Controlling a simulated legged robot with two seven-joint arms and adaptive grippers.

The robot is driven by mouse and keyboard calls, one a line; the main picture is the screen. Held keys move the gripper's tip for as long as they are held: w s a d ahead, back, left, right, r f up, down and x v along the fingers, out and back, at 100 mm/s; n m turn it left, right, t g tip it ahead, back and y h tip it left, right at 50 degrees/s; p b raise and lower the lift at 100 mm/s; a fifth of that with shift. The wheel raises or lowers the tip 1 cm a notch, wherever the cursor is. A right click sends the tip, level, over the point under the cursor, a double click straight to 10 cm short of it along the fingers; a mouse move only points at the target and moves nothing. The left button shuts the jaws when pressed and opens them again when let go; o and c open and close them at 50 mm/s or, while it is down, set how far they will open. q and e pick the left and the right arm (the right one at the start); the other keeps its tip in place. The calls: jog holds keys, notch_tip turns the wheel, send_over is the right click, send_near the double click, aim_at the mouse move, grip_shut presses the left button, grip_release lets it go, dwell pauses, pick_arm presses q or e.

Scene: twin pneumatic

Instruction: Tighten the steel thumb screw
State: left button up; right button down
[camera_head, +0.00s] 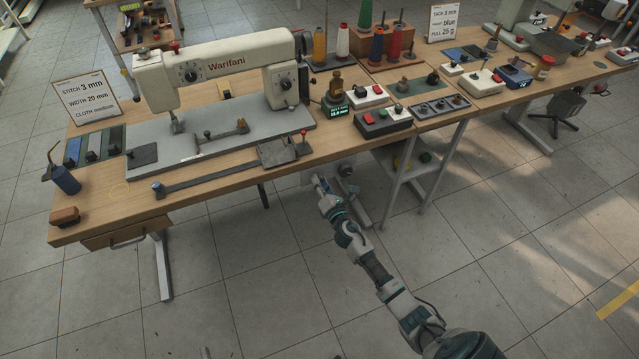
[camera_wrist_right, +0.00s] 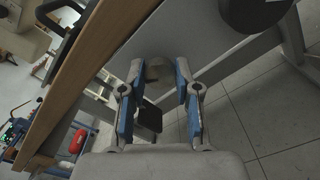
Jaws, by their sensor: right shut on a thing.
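My right gripper (camera_head: 319,181) is low in front of the sewing table's front edge, right of the machine in the head view. In the right wrist view its two blue-padded fingers (camera_wrist_right: 158,78) are on either side of a small grey round knob, which I take for the steel thumb screw (camera_wrist_right: 158,66). The gripper is shut on it. The knob's far side and its thread are hidden, so I cannot tell how far in it sits. In the head view the knob is too small to make out. My left gripper is not in view.
The wooden table (camera_head: 215,188) carries the sewing machine (camera_head: 226,62), a long steel bar with a grey block (camera_head: 277,152), and a red-and-black button box (camera_head: 383,122). A table leg stands close by. A dark round part (camera_wrist_right: 254,8) shows in the wrist view. Floor right of my arm is clear.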

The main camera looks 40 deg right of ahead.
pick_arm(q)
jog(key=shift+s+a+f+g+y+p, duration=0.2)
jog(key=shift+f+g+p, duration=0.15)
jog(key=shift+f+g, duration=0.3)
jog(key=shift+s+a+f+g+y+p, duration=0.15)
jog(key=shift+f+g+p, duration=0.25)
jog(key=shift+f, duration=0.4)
pick_arm(e)
jog(key=shift+s+d+f+m, duration=0.1)
jog(key=shift+m, duration=2)
jog(key=shift+w+d+f+m, duration=0.1)
jog(key=shift+f+m, duration=0.05)
jog(key=shift+m, duration=1.95)
jog(key=shift+s+f+m, duration=0.1)
jog(key=shift+m, duration=2)
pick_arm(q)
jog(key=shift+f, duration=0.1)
pick_arm(e)
jog(key=c, duration=1)
grip_release()
jog(key=shift+f, duration=0.1)
jog(key=shift+o, duration=0.9)
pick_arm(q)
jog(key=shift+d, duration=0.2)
pick_arm(e)
jog(key=shift+d, duration=0.1)
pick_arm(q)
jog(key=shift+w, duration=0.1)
